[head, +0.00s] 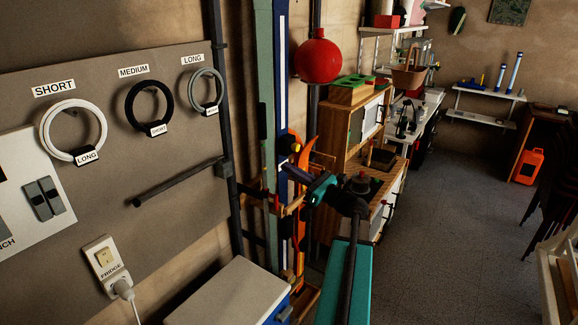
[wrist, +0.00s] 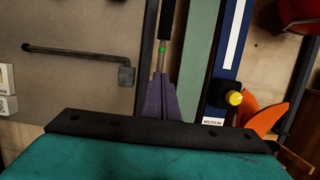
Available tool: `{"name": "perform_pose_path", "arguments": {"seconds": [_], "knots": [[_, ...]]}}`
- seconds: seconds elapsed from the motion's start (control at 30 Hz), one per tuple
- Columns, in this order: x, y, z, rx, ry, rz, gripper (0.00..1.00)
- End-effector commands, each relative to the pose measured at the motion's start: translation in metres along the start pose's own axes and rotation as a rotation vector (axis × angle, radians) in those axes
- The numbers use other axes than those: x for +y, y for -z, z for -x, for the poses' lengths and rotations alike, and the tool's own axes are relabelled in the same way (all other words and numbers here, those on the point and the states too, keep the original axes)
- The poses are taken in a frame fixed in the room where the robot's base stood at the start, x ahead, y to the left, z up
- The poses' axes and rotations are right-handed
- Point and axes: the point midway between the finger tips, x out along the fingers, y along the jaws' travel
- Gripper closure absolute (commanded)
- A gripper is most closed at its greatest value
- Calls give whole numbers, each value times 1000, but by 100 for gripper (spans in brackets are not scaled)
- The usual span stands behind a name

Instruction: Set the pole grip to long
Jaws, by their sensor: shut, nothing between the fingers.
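A slim pole with a black grip (head: 262,118) stands upright in front of a green board. In the wrist view its black grip (wrist: 167,18) is at the top, with a green band (wrist: 162,49) on the thin shaft below. A yellow knob (wrist: 233,98) with a small label reading MEDIUM (wrist: 212,123) sits low on the blue board; the knob also shows in the head view (head: 297,144). My gripper (wrist: 160,78) has purple fingers, shut and empty, overlapping the lower shaft in view. I cannot tell whether they touch it. In the head view my gripper (head: 286,169) is before the boards.
Left, a wall panel has signs SHORT (head: 54,88), MEDIUM (head: 133,71) and LONG (head: 192,59) above three tagged rings. A black bar (head: 175,183) juts below them. A white-topped box (head: 228,290) stands low in front. An orange object (wrist: 263,117) is right of the knob. Floor lies open right.

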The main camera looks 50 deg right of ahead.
Motion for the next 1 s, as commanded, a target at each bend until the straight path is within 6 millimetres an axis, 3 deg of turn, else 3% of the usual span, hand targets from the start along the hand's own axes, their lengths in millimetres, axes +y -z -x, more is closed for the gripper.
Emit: {"name": "perform_pose_path", "arguments": {"seconds": [0.63, 1.0], "knots": [[-1, -2, -90, 1, -2, 0, 100], [0, -36, -95, 0, 1, 1, 100]]}}
